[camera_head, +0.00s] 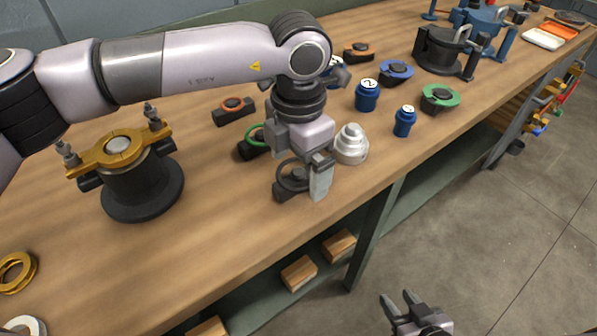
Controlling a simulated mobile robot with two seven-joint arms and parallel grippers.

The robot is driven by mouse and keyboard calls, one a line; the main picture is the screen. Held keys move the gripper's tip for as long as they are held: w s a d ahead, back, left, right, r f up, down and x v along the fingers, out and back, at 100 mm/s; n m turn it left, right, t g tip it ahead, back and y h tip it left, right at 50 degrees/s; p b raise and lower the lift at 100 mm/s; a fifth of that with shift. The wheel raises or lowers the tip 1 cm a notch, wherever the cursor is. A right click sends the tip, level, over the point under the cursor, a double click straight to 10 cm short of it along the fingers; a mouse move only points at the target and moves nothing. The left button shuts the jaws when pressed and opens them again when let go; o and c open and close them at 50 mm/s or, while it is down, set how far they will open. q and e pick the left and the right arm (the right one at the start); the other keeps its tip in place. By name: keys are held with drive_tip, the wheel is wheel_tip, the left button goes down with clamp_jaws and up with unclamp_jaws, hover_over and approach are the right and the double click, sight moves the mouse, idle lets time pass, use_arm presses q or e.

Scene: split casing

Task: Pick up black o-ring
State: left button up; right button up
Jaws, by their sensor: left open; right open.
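A black o-ring (293,175) sits on a small dark holder (283,193) near the front edge of the wooden bench. My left gripper (308,180) points down right at the ring and is open. One pale finger stands just to the right of the ring. The gripper body hides part of the ring and holder, and I cannot tell whether the fingers touch the ring. My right gripper (402,302) is open and empty, low in front of the bench over the floor.
A green ring on a holder (252,146) and a silver stepped part (351,145) stand close to my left gripper. An orange-ringed holder (233,111), blue jars (367,96) and a casing with a gold flange (142,187) stand around. The bench front (220,235) is clear.

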use_arm(q)
drive_tip(key=shift+f, duration=0.1)
idle(0.3)
drive_tip(key=c, duration=1.2)
